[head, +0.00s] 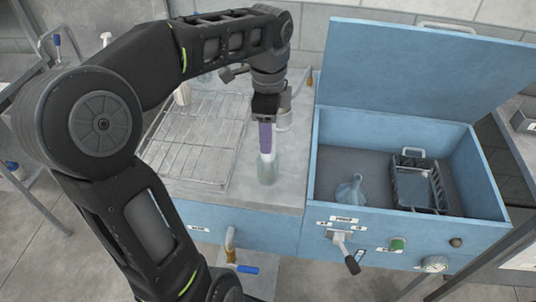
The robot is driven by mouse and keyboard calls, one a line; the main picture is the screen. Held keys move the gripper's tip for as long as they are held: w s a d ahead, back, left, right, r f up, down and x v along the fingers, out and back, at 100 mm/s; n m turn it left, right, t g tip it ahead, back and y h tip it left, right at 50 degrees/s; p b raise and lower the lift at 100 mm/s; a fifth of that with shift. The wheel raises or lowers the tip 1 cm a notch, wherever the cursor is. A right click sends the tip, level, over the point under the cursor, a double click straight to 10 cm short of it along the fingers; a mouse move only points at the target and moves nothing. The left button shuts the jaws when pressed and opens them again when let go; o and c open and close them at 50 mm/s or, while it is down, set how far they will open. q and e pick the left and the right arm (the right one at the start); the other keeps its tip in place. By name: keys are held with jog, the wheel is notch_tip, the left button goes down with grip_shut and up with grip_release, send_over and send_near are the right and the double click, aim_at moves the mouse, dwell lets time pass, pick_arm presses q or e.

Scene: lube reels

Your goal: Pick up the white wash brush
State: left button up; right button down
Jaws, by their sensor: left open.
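My left gripper (265,146) points down over the counter, with its narrow purple fingers seen nearly edge-on, so the gap between them is hard to see. It is open. A clear glass jar (267,173) stands upright on the counter directly under the fingers. A small white piece (267,157) shows at the jar's mouth by the fingertips. It may be the white wash brush, but the fingers hide most of it, and I cannot tell whether they touch it. My right gripper is not in view.
A wire rack (190,150) lies left of the jar. At right, a blue basin (485,205) with a raised lid (430,70) holds a pale blue flask (351,190) and a dark basket (419,206). A lever (346,252) juts from its front.

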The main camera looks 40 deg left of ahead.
pick_arm(q)
jog(key=shift+f, duration=1.4)
grip_shut()
dwell(0.7)
